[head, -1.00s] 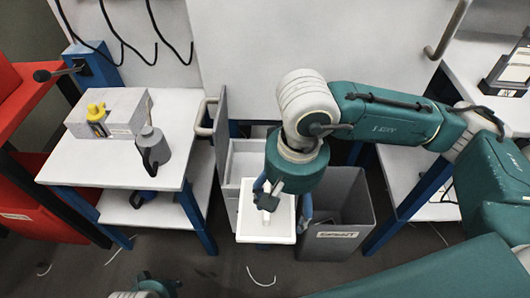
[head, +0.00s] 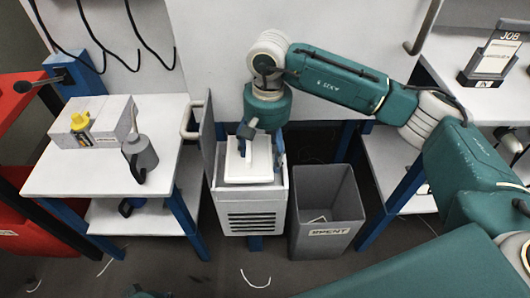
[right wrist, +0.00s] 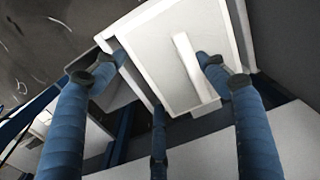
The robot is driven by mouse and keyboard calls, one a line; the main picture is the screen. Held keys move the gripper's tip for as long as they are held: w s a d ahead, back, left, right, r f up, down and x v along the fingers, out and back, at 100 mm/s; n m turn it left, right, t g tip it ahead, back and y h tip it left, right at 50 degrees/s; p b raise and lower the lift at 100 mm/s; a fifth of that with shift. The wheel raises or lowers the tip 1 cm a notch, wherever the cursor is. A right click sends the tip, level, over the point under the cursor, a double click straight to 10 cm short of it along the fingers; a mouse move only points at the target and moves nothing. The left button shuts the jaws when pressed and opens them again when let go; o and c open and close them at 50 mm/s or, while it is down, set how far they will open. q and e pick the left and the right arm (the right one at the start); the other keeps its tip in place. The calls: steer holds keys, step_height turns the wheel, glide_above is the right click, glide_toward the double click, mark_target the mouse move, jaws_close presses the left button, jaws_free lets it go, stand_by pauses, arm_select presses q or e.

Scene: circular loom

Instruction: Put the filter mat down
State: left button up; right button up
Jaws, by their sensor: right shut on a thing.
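The filter mat appears to be the white square panel (head: 235,170) with a raised grip bar, seen in the head view over the open top of the white vented housing (head: 253,222). My right gripper (head: 250,140) is shut on it from above. In the right wrist view the panel (right wrist: 165,45) and its bar fill the space between my blue fingers (right wrist: 165,75). The panel looks tilted, and I cannot tell whether it touches the housing. The fingertips' contact is partly hidden. My left gripper is not in view.
A grey bin (head: 325,235) labelled SPENT stands just right of the housing, with something pale inside. An open door panel (head: 208,140) with a handle stands at the housing's left.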

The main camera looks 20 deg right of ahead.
steer(key=shift+f, duration=0.65)
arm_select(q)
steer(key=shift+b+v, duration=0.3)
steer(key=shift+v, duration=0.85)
arm_select(e)
steer(key=shift+f, duration=0.2)
steer(key=o, duration=1.9)
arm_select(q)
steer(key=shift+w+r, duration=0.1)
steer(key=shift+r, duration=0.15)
arm_select(e)
steer(key=shift+o, duration=0.2)
